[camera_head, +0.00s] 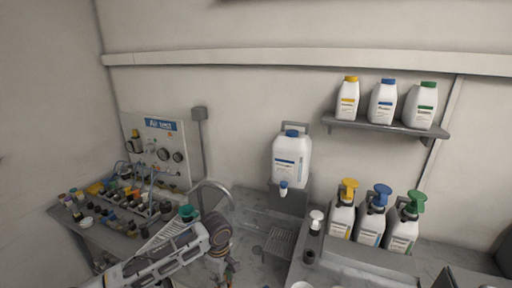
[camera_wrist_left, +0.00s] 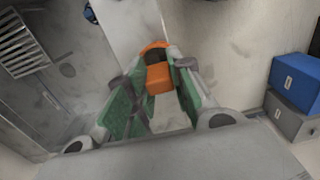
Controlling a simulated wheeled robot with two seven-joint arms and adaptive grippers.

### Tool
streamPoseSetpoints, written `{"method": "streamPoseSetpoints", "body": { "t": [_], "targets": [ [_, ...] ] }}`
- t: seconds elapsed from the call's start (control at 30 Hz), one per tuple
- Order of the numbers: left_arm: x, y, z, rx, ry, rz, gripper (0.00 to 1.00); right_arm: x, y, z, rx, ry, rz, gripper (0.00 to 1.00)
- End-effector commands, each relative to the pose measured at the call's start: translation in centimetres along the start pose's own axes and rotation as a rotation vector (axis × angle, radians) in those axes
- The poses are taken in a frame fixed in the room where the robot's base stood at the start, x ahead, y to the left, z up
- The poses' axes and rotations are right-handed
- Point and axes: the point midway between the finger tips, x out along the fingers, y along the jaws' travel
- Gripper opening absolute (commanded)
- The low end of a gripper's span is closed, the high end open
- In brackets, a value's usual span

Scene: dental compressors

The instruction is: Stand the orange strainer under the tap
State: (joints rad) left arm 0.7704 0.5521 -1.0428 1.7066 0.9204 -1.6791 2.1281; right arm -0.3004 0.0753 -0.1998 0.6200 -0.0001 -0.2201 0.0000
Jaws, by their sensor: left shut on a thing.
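The orange strainer (camera_wrist_left: 158,79) is in the left wrist view, between the green pads of my left gripper (camera_wrist_left: 157,68), which is shut on it. Its rounded far edge and a dark opening show beyond the fingers. In the head view my left gripper (camera_head: 221,258) is low in the middle, left of the sink area; the strainer cannot be made out clearly there. The tap (camera_head: 283,188), small with a blue top, is at the bottom of a white wall-mounted canister (camera_head: 291,158), above and right of the gripper. My right gripper is not in view.
A slatted grate (camera_head: 278,243) lies below the tap, and also shows in the left wrist view (camera_wrist_left: 19,43). Pump bottles (camera_head: 372,217) and a small white-topped bottle (camera_head: 315,223) stand right. A curved metal pipe (camera_head: 214,186) is behind the gripper. A cluttered bench (camera_head: 110,250) is left.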

Motion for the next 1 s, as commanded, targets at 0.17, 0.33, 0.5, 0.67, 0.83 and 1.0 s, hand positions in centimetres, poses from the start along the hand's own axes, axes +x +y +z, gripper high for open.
{"method": "streamPoseSetpoints", "body": {
  "t": [0.17,0.33,0.5,0.67,0.83,1.0],
  "targets": [
    [-0.1,-0.2,-0.5,0.043,0.001,0.0,0.06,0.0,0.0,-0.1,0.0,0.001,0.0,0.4],
    [-0.1,-0.5,-0.9,0.104,0.002,0.001,0.06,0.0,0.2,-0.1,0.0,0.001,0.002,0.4],
    [-0.2,-0.9,-1.9,0.202,0.004,0.001,0.06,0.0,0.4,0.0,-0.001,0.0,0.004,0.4],
    [-0.4,-1.5,-2.8,0.325,0.004,0.003,0.06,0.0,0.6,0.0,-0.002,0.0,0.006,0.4],
    [-0.6,-2.1,-3.9,0.456,0.005,0.002,0.06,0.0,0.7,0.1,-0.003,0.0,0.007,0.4],
    [-0.8,-2.8,-4.9,0.588,0.005,0.003,0.06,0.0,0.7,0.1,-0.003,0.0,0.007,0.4]
  ]
}}
